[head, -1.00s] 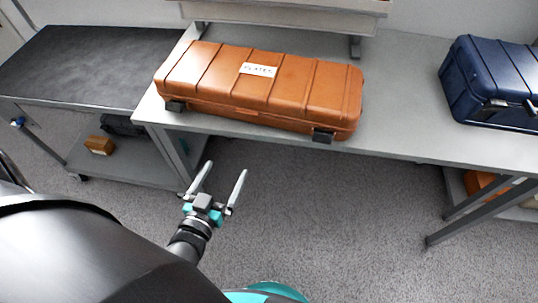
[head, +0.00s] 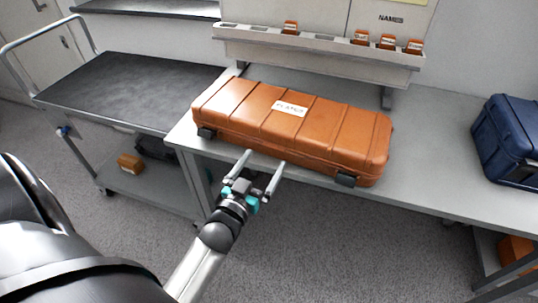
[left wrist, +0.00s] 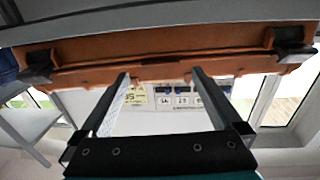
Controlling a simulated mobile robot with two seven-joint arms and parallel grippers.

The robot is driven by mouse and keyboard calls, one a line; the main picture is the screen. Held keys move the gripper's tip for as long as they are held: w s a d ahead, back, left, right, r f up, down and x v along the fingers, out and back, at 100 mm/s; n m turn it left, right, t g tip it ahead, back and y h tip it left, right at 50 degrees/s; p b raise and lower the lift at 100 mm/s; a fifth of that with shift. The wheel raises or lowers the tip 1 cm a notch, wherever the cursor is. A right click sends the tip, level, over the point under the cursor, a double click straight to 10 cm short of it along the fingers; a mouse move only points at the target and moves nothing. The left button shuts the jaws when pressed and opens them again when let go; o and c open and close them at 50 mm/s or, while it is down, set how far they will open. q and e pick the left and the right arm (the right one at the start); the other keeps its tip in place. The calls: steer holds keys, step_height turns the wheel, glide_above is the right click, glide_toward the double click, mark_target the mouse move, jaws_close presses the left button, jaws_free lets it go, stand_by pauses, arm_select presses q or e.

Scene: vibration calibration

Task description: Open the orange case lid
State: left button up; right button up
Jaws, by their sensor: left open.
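The orange case (head: 330,125) lies shut on the grey table, with a white label on its lid and two dark latches on its front side. The left latch (head: 207,133) and right latch (head: 345,180) show in the head view. My left gripper (head: 264,160) is open and empty, just in front of the case's front side between the latches. In the left wrist view the case's front (left wrist: 170,50) spans the top, beyond the two spread fingers (left wrist: 160,85). I cannot tell whether the fingertips touch the case. My right gripper is not in view.
A blue case (head: 510,140) stands on the table (head: 430,150) at the right. A black-topped cart (head: 130,85) is at the left. A shelf rail (head: 315,45) with orange-tagged items runs behind the case. Bare table lies between the cases.

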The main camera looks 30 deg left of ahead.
mark_target(272, 148)
arm_select(q)
steer(key=shift+w+a, duration=0.15)
steer(key=shift+w, duration=1.45)
steer(key=shift+w+a, duration=0.1)
steer(key=shift+w, duration=0.3)
steer(key=c, duration=0.8)
jaws_close()
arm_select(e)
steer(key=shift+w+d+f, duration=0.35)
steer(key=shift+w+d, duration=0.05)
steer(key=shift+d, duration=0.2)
